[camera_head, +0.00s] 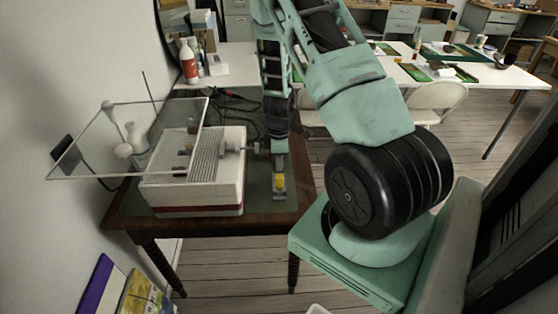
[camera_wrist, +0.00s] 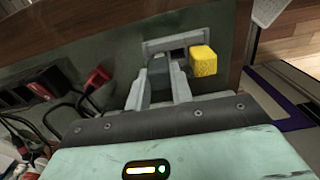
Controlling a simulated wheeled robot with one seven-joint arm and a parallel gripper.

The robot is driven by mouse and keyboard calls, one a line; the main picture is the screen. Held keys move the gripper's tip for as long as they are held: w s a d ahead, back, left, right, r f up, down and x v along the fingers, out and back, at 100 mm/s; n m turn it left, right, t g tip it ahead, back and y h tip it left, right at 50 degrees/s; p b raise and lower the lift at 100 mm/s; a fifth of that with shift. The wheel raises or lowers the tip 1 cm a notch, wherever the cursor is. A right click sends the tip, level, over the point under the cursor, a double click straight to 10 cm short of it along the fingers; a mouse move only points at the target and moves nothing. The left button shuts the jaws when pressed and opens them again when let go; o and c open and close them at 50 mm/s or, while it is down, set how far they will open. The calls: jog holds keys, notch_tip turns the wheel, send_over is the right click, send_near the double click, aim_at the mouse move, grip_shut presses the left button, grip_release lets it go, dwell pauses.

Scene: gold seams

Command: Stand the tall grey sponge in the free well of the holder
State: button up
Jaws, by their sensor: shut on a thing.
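My gripper (camera_wrist: 160,78) is shut on the dark grey sponge (camera_wrist: 158,69), which sits between its two light grey fingers in the wrist view. The light grey holder (camera_wrist: 152,46) lies just beyond the fingertips. A yellow sponge (camera_wrist: 203,61) stands at the right part of the holder there. In the head view my gripper (camera_head: 279,147) points down directly behind the yellow sponge (camera_head: 280,181), above the holder (camera_head: 279,193). The grey sponge's lower end is hard to make out, so I cannot tell whether it is inside the well or above it.
The holder is near the right edge of a dark wooden table (camera_head: 225,227). A white box with a perforated top (camera_head: 195,196) and a tilted clear panel (camera_head: 133,135) stand to its left. Dark and red cables (camera_wrist: 95,80) lie behind. A white-red bottle (camera_head: 188,61) stands at the back.

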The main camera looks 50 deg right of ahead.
jog(key=shift+f+b, duration=0.45)
jog(key=shift+f, duration=0.05)
dwell(0.3)
jog(key=o, duration=1)
jog(key=shift+o, duration=0.2)
jog(key=shift+r, duration=0.1)
jog(key=shift+r+p, duration=2.45)
jog(key=shift+r, duration=1.05)
